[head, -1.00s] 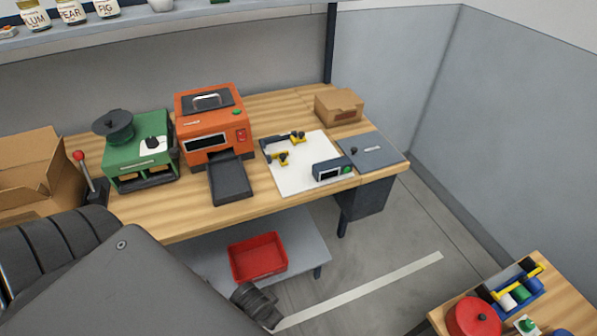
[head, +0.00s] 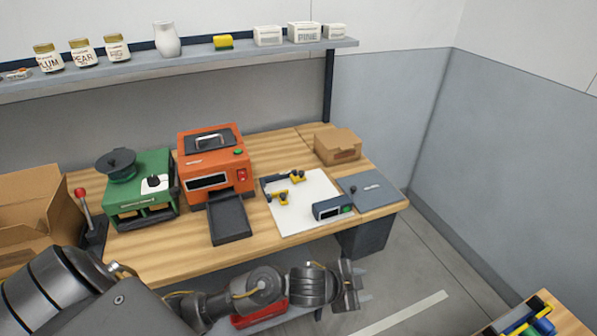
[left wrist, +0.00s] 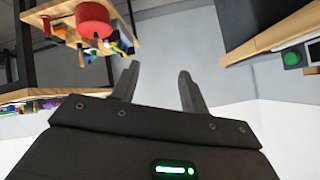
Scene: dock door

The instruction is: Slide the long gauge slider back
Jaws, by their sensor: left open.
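A white board (head: 300,215) lies on the wooden bench with dark rails along its back and left edges. A yellow-and-black slider (head: 298,176) sits by the back rail. A second yellow-and-black slider (head: 279,198) sits lower, by the left edge. I cannot tell for sure which is the long gauge slider. My left gripper (head: 356,286) is in front of the bench's front edge, apart from both sliders. Its two fingers (left wrist: 158,75) are spread and empty in the left wrist view. My right gripper is not in view.
Beside the board are an orange machine (head: 212,165), a grey plate (head: 372,189) and a cardboard box (head: 338,146). A shelf (head: 200,75) hangs above.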

